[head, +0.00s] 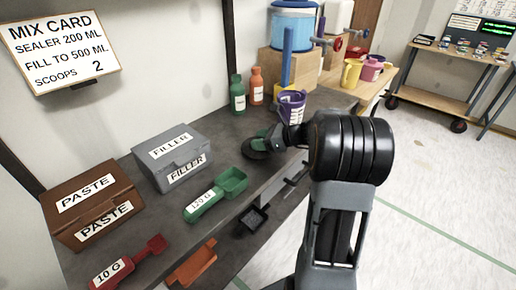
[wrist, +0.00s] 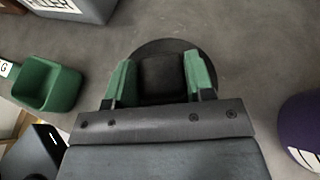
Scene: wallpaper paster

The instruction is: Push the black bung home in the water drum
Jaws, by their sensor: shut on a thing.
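My gripper (head: 268,141) is low over the dark worktop, left of my black arm. In the wrist view its green fingers (wrist: 160,78) are shut on the square grip of a round black piece, which looks like the black bung (wrist: 160,47). The bung also shows in the head view (head: 256,154) as a dark disc. I cannot tell whether it touches the worktop. A blue drum with a pale top (head: 293,24), which looks like the water drum, stands on a wooden block at the back. Its bung hole is not visible.
The worktop (head: 225,160) carries a grey filler box (head: 172,157), a brown paste box (head: 93,205), a green scoop (head: 216,194) and a purple jug (head: 291,106). Green (head: 237,94) and orange (head: 257,86) bottles stand by the wall. The floor (head: 440,180) at right is clear.

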